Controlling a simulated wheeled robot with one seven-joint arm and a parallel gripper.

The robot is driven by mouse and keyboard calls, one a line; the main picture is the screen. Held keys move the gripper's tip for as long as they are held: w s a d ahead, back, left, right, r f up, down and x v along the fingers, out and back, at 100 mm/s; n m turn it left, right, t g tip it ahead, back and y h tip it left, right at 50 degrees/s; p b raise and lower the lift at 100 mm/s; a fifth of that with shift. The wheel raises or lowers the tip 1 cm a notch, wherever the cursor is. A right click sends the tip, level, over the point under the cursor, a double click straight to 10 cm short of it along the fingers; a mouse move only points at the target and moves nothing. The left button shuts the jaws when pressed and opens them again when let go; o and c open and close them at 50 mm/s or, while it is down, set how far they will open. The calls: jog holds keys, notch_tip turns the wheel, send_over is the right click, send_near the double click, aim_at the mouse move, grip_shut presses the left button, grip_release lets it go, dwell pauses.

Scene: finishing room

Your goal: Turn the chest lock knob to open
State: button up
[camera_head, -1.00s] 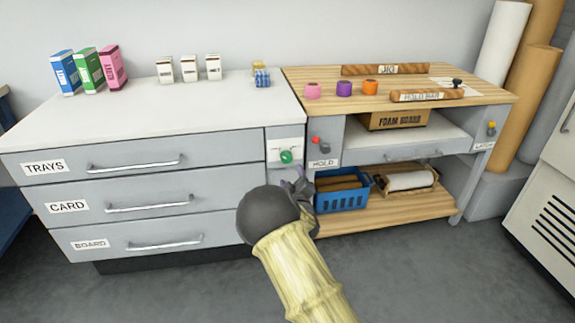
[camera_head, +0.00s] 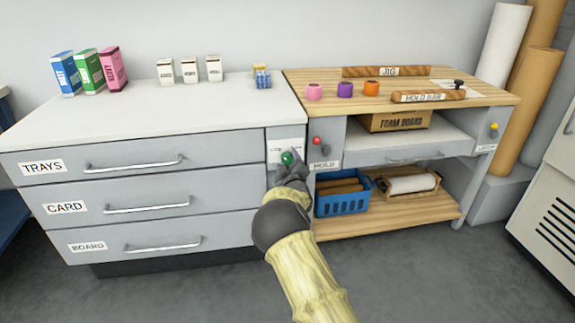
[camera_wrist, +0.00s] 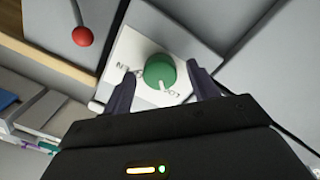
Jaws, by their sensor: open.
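The green chest lock knob (camera_head: 288,158) sits on a white plate (camera_head: 281,147) on the narrow panel right of the drawers. In the wrist view the knob (camera_wrist: 160,71) lies between the two dark fingers of my gripper (camera_wrist: 160,84). The fingers are open, one on each side, with a visible gap to the knob. The plate (camera_wrist: 136,44) has lettering on both sides of the knob, partly hidden and hard to read. In the head view my gripper (camera_head: 291,172) is just below and in front of the knob and hides part of it.
A red-tipped lever (camera_head: 317,141) stands right of the panel and shows close by in the wrist view (camera_wrist: 82,36). The drawer chest (camera_head: 150,218) has bar handles. The wooden bench (camera_head: 430,90) adjoins it, with a blue basket (camera_head: 343,204) below.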

jog(key=shift+c, duration=0.2)
jog(key=c, duration=1)
jog(key=shift+o, duration=0.2)
